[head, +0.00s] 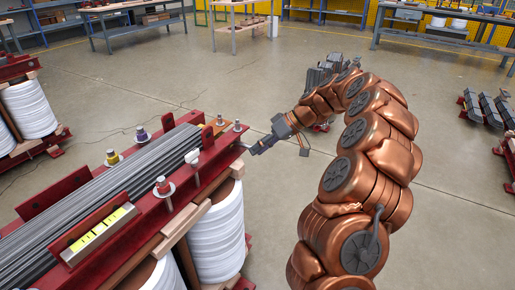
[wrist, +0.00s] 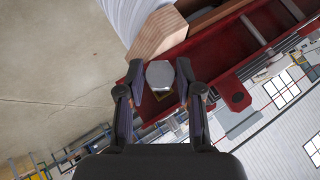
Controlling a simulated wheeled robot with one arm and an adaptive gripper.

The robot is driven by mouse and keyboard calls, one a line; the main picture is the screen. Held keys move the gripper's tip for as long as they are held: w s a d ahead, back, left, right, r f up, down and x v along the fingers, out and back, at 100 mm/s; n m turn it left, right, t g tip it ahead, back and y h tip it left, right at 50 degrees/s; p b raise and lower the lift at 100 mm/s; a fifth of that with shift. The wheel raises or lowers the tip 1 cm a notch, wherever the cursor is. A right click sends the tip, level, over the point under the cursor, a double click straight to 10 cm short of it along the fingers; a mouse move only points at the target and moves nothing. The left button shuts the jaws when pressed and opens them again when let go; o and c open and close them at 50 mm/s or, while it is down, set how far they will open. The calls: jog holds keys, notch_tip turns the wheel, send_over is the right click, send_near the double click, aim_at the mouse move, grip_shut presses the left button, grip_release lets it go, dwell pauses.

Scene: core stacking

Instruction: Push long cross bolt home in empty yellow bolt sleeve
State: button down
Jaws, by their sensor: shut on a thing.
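My gripper (wrist: 160,92) is shut on a grey hexagonal bolt head (wrist: 160,74), with one dark finger on each side. In the wrist view the head lies in front of the red clamp beam (wrist: 205,52), and the bolt's shank is hidden behind it. A thin yellowish edge shows just below the head; I cannot tell whether it is the yellow sleeve. In the head view my gripper (head: 262,147) is just past the right end of the core's red beam (head: 190,205). How far the bolt is in cannot be seen.
The grey laminated core (head: 95,192) lies between red beams above white coils (head: 218,232). A wooden block (wrist: 158,35) is close to the bolt head.

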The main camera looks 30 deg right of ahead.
jog(key=s+d+b, duration=0.4)
jog(key=s+d, duration=0.1)
jog(key=s, duration=0.3)
jog(key=shift+s, duration=0.3)
dwell(2.1)
jog(key=shift+d, duration=0.1)
jog(key=shift+b, duration=0.4)
dwell(0.9)
